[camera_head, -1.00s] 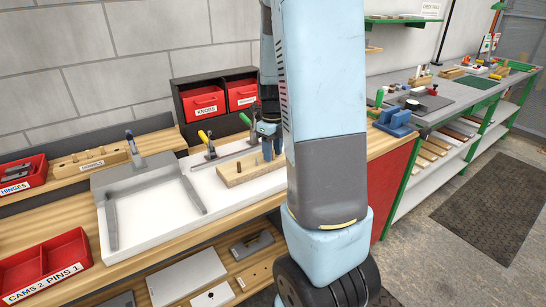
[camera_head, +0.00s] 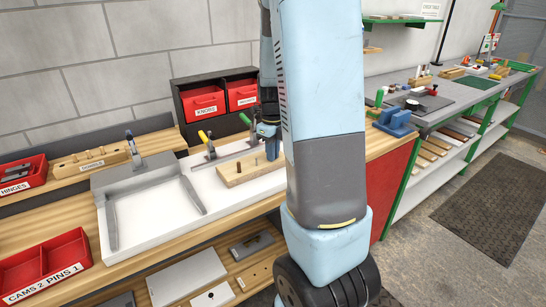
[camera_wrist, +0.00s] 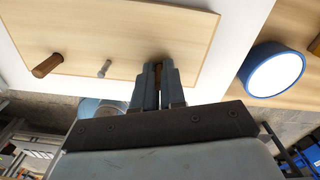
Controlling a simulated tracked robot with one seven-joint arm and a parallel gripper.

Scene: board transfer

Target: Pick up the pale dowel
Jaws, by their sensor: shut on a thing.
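A light wooden board (camera_head: 232,179) lies on the white worktop, and it fills the upper part of the wrist view (camera_wrist: 130,25). A darker brown dowel (camera_wrist: 47,65) and a small metal pin (camera_wrist: 104,68) stand on the board to the left. In the head view my fingers (camera_head: 272,149) are over the board's right part, partly behind my arm.
Red KNOBS bins (camera_head: 204,104) stand behind. Clamps with coloured handles (camera_head: 207,145) stand near the board. A blue-rimmed round thing (camera_wrist: 272,78) is right of my gripper.

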